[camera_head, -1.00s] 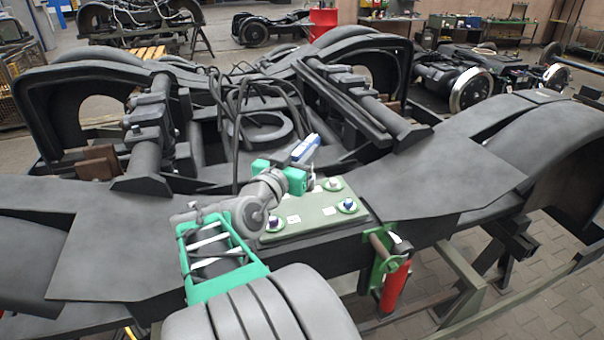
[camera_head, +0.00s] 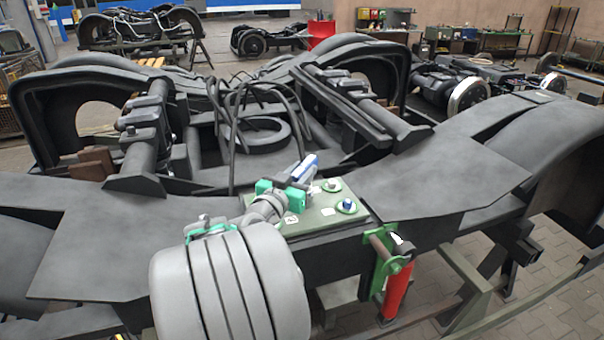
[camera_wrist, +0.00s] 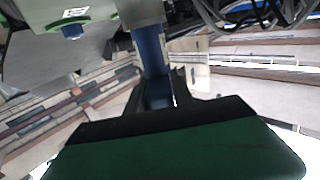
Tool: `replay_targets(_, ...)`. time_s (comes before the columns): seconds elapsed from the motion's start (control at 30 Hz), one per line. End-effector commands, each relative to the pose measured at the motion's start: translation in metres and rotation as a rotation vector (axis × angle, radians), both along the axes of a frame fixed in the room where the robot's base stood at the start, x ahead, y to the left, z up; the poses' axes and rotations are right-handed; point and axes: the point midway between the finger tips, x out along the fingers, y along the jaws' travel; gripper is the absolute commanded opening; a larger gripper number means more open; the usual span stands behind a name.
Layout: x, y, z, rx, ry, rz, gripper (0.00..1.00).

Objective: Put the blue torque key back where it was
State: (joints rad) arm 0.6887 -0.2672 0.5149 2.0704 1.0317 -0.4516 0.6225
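The blue torque key (camera_head: 306,167) is held in my gripper (camera_head: 292,183), just above the back edge of a green plate (camera_head: 318,214) on the dark bogie frame. Its blue handle points up and right in the head view. In the wrist view, the blue shaft (camera_wrist: 151,48) runs between the dark fingers of my gripper (camera_wrist: 158,92), which close around it. The key's far end meets a grey part at the top of that view, cut off by the edge. My arm hides the plate's left part.
Bolts on round washers stand on the plate, one with a blue head (camera_head: 347,205). A red cylinder (camera_head: 396,288) hangs in a green bracket (camera_head: 380,262) at the frame's front. Black cables (camera_head: 250,105) loop behind my gripper. The flat frame top (camera_head: 450,165) at right is clear.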

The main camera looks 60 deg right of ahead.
Motion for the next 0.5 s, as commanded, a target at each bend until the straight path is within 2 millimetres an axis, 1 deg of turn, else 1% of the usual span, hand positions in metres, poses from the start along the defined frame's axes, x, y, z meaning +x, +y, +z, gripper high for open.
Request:
replay_targets(0.03,0.0000,0.0000,0.0004,0.000,0.000,0.000,0.33)
replay_targets(0.23,0.0000,0.0001,0.0004,0.000,0.000,0.000,0.49)
replay_targets(0.5,0.0000,0.0001,0.0026,0.001,0.000,0.000,0.49)
